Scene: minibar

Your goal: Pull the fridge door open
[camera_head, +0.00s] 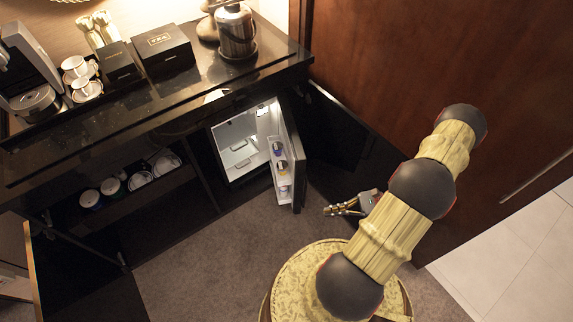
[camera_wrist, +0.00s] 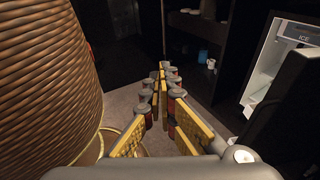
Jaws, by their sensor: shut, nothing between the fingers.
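The small fridge (camera_head: 235,143) sits in the black cabinet under the counter, its white lit inside visible. Its fridge door (camera_head: 298,165) stands open, swung out into the room, with several small items on its inner shelves. In the wrist view the white fridge inside (camera_wrist: 268,75) shows at the right, with a dark panel in front that looks like the door. My gripper (camera_head: 328,211) is to the right of the door's free edge, apart from it and low over the carpet. In the wrist view its fingers (camera_wrist: 162,72) come together at the tips with nothing between them.
An open black cabinet door (camera_head: 345,135) stands right of the fridge, by the brown wood wall (camera_head: 390,60). The counter (camera_head: 150,100) holds boxes, cups and an ice bucket (camera_head: 236,32). Mugs and bowls fill the shelf left of the fridge. Carpet (camera_head: 215,255) in front is clear.

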